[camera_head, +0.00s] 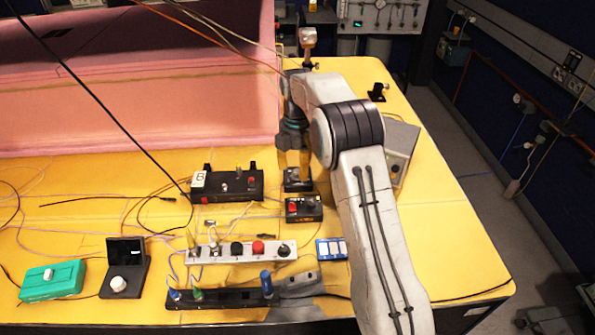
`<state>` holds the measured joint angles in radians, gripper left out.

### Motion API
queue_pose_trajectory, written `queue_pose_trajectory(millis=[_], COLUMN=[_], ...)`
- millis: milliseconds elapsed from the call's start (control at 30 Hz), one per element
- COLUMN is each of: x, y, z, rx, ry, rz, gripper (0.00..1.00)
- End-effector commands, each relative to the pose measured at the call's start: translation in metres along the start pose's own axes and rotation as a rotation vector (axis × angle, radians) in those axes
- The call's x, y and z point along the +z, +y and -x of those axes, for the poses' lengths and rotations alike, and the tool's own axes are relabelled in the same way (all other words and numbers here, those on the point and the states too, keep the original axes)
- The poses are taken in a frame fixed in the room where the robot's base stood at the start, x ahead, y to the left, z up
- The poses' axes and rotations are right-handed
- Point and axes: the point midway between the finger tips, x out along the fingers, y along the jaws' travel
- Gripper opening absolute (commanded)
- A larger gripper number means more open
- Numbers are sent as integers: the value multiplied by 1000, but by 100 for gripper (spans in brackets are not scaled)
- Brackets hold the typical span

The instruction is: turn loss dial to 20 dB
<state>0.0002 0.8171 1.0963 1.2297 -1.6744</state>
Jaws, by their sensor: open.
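My gripper (294,165) hangs down from my arm at the back middle of the yellow table, partly hidden by my own arm links. Its tips are over or just behind a small black box (297,186); I cannot tell if they touch it. In front of that box sits another small black box (304,209) with a red button and a dark knob. A black unit with a white knob (119,284) and a dark upright screen stands at the front left. No label or scale is readable, so I cannot tell which knob is the loss dial.
A black box marked B (227,185) stands left of my gripper. A white strip with several knobs (240,252), a green box (53,281) and a blue-white module (331,249) lie nearer. Pink foam (140,100) walls the back left. Loose cables cross the table.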

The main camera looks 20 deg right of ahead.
Motion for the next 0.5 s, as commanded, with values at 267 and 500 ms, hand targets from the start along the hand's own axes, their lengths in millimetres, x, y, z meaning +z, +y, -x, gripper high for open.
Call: queue_pose_trajectory(millis=[267, 500], x=[0, 0], y=[0, 0], z=[-19, -21], rx=[1, 2], ry=[0, 0], rz=[-1, -1], gripper=[51, 51])
